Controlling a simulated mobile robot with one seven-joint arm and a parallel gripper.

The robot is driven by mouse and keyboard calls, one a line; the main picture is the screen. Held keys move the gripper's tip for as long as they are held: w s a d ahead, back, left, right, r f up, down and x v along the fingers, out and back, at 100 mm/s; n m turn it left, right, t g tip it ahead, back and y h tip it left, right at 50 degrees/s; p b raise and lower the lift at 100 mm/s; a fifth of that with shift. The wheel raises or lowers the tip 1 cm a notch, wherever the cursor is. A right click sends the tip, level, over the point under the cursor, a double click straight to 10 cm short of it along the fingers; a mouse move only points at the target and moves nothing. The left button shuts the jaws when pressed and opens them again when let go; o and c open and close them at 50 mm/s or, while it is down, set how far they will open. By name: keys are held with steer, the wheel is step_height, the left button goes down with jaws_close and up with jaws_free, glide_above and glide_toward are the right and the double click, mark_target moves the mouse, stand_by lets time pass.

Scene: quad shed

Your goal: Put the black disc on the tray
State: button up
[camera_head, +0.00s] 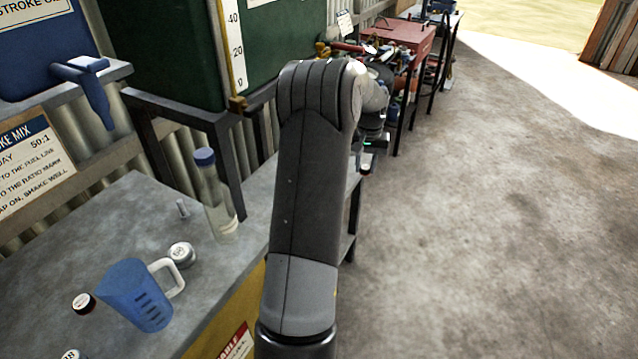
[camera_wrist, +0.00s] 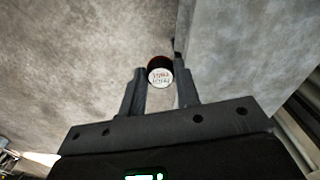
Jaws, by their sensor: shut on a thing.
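My gripper (camera_wrist: 160,82) is shut on a small round cap-like disc (camera_wrist: 160,76), with a dark, reddish side and a white lettered face. In the head view my arm hides most of the gripper, and the disc (camera_head: 366,169) shows small just right of the arm. It is held near the right edge of the bench, with concrete floor beyond. I cannot make out a tray in either view.
On the grey bench (camera_head: 110,215) stand a blue jug (camera_head: 137,293), a clear bottle with blue cap (camera_head: 216,195), a silver-topped lid (camera_head: 181,255) and a black white-topped cap (camera_head: 83,303). A cluttered bench and red box (camera_head: 400,35) stand behind. Floor at right is clear.

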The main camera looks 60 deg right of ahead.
steer(key=shift+d+f+m, duration=0.25)
steer(key=shift+f+m, duration=0.25)
steer(key=shift+m, duration=0.1)
steer(key=w+f, duration=0.2)
steer(key=w, duration=0.1)
steer(key=w+f, duration=0.2)
steer(key=w, duration=0.2)
steer(key=w+d+f, duration=0.1)
steer(key=w+f, duration=0.2)
steer(key=w, duration=0.1)
steer(key=shift+w, duration=0.25)
steer(key=shift+f, duration=2)
steer(key=shift+f, duration=0.15)
steer(key=o, duration=0.9)
steer(key=shift+o, duration=0.2)
step_height(320, 180, up, 8)
